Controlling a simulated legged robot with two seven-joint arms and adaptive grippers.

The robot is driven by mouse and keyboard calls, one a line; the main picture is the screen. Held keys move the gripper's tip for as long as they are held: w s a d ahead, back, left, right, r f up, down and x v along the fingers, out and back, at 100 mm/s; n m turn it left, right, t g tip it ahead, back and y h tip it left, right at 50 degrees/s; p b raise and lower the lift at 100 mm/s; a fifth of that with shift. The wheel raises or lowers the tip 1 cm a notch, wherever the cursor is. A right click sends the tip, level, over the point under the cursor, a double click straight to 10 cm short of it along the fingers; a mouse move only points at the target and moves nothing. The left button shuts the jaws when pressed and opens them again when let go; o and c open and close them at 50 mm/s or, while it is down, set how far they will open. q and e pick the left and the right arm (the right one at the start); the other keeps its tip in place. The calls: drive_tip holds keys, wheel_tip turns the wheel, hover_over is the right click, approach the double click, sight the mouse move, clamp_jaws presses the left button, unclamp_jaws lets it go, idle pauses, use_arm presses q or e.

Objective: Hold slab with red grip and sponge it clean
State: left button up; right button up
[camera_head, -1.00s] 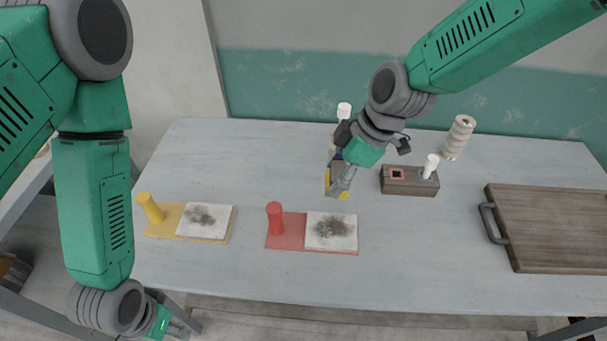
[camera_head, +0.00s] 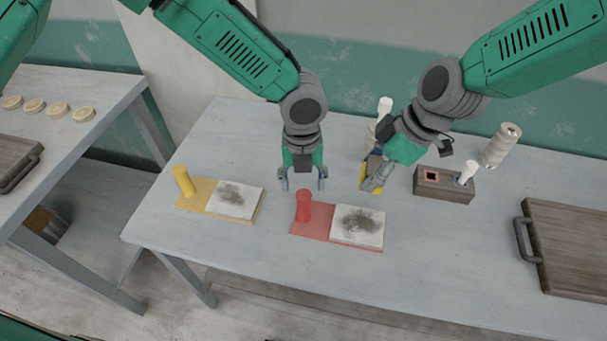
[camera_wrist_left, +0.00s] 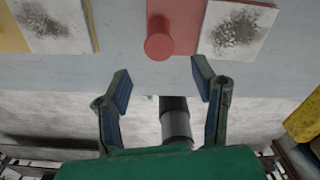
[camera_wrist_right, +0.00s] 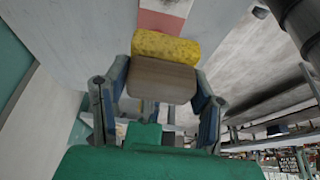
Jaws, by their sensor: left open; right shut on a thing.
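The red grip (camera_head: 304,205) stands upright on a red board (camera_head: 310,228). A white slab (camera_head: 358,226) with a dark smear lies on that board's right part. My left gripper (camera_head: 304,184) is open and empty, just behind the red grip. In the left wrist view the red grip (camera_wrist_left: 159,42) shows beyond the open fingers (camera_wrist_left: 160,88). My right gripper (camera_head: 374,178) is shut on a sponge with a yellow face (camera_wrist_right: 165,47) and a brown block-like back (camera_wrist_right: 161,80). It holds the sponge behind the red board's slab, apart from it.
A yellow board (camera_head: 194,196) with a yellow grip (camera_head: 184,181) and a smeared slab (camera_head: 235,200) lies to the left. A wooden holder (camera_head: 443,184), a ribbed roller (camera_head: 501,146) and a wooden tray (camera_head: 575,245) are at right. A white-topped bottle (camera_head: 384,107) stands behind my right gripper.

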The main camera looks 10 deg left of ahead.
sight(304, 208)
use_arm(q)
drive_tip(key=shift+w+a+r, duration=0.1)
drive_tip(key=shift+w, duration=0.25)
drive_tip(key=shift+f+m, duration=0.25)
drive_tip(key=shift+m, duration=0.05)
wheel_tip(304, 208, down, 11)
drive_tip(key=shift+f, duration=0.1)
clamp_jaws()
